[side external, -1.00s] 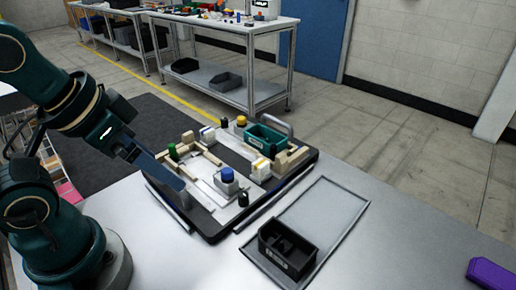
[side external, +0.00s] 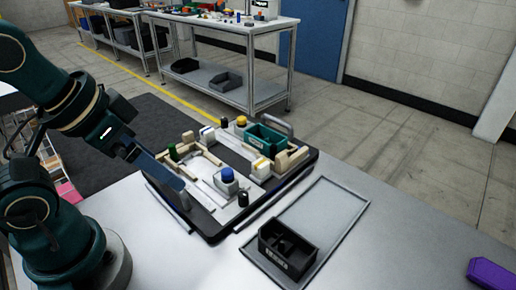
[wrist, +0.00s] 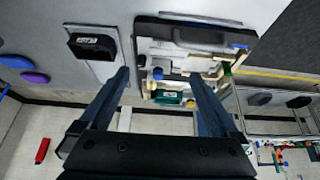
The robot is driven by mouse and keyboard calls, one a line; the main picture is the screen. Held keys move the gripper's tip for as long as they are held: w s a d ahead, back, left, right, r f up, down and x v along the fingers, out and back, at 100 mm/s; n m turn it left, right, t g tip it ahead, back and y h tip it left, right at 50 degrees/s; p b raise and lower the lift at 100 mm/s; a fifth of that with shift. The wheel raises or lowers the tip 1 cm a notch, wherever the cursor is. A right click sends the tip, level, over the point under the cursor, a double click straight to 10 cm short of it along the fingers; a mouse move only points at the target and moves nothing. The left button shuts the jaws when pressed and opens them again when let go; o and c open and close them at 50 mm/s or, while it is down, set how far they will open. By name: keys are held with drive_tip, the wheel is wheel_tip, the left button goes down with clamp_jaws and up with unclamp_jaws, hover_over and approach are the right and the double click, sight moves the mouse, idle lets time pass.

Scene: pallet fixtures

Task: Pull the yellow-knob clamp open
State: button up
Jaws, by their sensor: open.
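The yellow-knob clamp (side external: 241,122) stands at the far left edge of the dark pallet, left of the green bin, in the side view. Its knob is upright above a pale block; its jaw position is too small to tell. My gripper (wrist: 158,73) is open and empty, with its two long fingers spread over the pallet in the wrist view. In the side view the fingers reach over the pallet's near left side, well short of the yellow knob.
The pallet also carries a blue knob (side external: 228,174), a green knob (side external: 173,152), a black knob (side external: 243,198) and a green bin (side external: 266,140). A black bin (side external: 286,250) sits on a grey tray (side external: 335,207) to the right. A purple object (side external: 491,273) lies far right.

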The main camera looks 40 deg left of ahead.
drive_tip(key=shift+w+r, duration=0.1)
drive_tip(key=shift+r, duration=0.05)
drive_tip(key=c, duration=0.6)
drive_tip(key=shift+t, duration=0.7)
drive_tip(key=w+r, duration=0.4)
drive_tip(key=w, duration=0.1)
drive_tip(key=w+r, duration=0.2)
drive_tip(key=shift+w+a+r, duration=0.15)
drive_tip(key=shift+a, duration=0.25)
drive_tip(key=shift+c, duration=1.3)
drive_tip(key=n+g+y, duration=0.1)
drive_tip(key=n+g, duration=0.1)
drive_tip(key=n, duration=0.1)
hover_over(241, 118)
drive_tip(key=s+d, duration=0.2)
wheel_tip(241, 118, down, 7)
drive_tip(key=shift+g, duration=0.4)
drive_tip(key=f, duration=0.2)
drive_tip(key=a+f, duration=0.1)
drive_tip(key=f, duration=0.1)
drive_tip(key=shift+a, duration=0.2)
drive_tip(key=shift+x, duration=2.35)
clamp_jaws()
